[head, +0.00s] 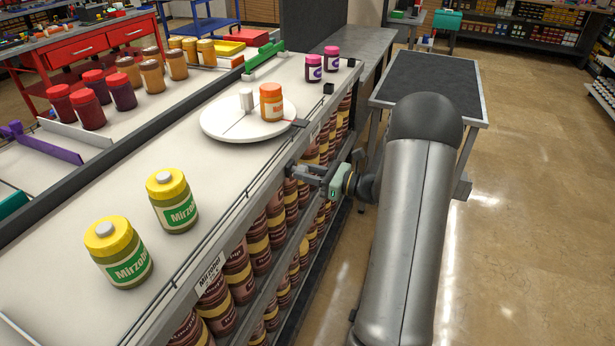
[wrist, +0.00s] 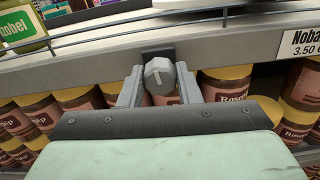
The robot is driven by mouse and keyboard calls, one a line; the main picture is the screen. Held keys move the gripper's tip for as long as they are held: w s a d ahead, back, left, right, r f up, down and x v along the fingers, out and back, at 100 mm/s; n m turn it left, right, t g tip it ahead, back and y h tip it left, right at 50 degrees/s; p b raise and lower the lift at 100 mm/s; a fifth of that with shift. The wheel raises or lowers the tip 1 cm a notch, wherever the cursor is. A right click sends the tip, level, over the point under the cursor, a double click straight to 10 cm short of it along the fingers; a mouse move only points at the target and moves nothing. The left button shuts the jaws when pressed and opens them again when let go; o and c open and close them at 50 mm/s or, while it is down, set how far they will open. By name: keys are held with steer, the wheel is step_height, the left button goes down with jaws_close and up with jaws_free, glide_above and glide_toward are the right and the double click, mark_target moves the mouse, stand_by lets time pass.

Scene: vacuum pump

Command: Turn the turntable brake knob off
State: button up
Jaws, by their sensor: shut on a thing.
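The brake knob (wrist: 159,77) is a grey many-sided knob with a pale line on its face, mounted on the front edge of the shelf. My gripper (wrist: 160,88) has one finger on each side of it and is shut on it. In the head view my gripper (head: 308,176) reaches the shelf front from the right, below the turntable; the knob is hard to make out there. The turntable (head: 222,122) is a round white plate carrying an orange-lidded jar (head: 271,102) and a small white cylinder (head: 246,99).
Yellow-lidded jars (head: 174,205) stand left on the shelf top. A wire rail (wrist: 125,28) runs along the edge above the knob. Brown jars (head: 237,272) fill the shelves below. A dark-topped table (head: 428,80) stands behind my arm; the floor at right is clear.

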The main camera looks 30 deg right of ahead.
steer(key=n+b, duration=1.6)
steer(key=b, duration=0.7)
steer(key=shift+f, duration=0.2)
steer(key=shift+r, duration=0.1)
steer(key=o, duration=1)
steer(key=shift+c, duration=0.2)
steer(key=p+v, duration=0.1)
steer(key=v, duration=1.6)
steer(key=shift+s+p, duration=0.25)
steer(key=shift+p, duration=0.05)
